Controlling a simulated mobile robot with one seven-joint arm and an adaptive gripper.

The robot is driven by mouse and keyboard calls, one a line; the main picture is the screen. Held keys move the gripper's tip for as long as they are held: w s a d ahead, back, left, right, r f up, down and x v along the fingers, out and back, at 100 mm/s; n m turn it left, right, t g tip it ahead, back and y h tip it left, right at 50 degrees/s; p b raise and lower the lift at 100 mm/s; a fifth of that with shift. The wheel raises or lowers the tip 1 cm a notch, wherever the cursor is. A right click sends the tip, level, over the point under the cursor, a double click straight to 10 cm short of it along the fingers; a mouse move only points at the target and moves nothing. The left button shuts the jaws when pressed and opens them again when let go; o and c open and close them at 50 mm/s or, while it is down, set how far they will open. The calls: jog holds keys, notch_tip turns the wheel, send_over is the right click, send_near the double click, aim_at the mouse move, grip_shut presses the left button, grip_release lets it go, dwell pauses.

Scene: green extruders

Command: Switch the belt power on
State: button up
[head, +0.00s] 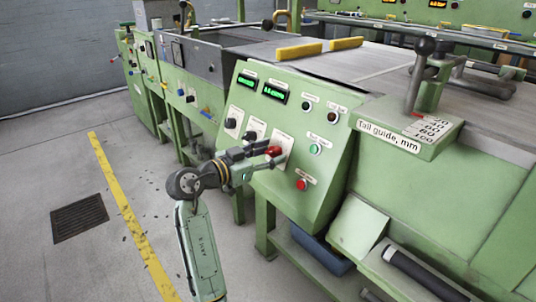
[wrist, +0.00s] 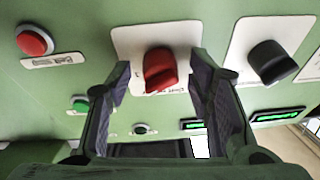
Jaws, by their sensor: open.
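A red rotary knob (wrist: 160,70) on a white plate sits on the sloped green control panel (head: 325,185). The wrist view shows it between the two fingers of my gripper (wrist: 159,78). The plate's label is upside down and partly hidden, so I cannot read it fully. In the head view my gripper (head: 269,152) reaches the panel from the left, with the red knob (head: 274,151) at its fingertips. The fingers are open, with a gap on each side of the knob. I cannot tell whether they touch the plate.
A black knob (wrist: 273,62) on its own plate is close beside the right finger in the wrist view. A red push button (head: 302,185) and a green one (head: 315,149) are right of my gripper. A tail guide lever (head: 418,80) stands farther right. Open floor lies left.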

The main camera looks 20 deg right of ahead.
jog(key=v, duration=1.2)
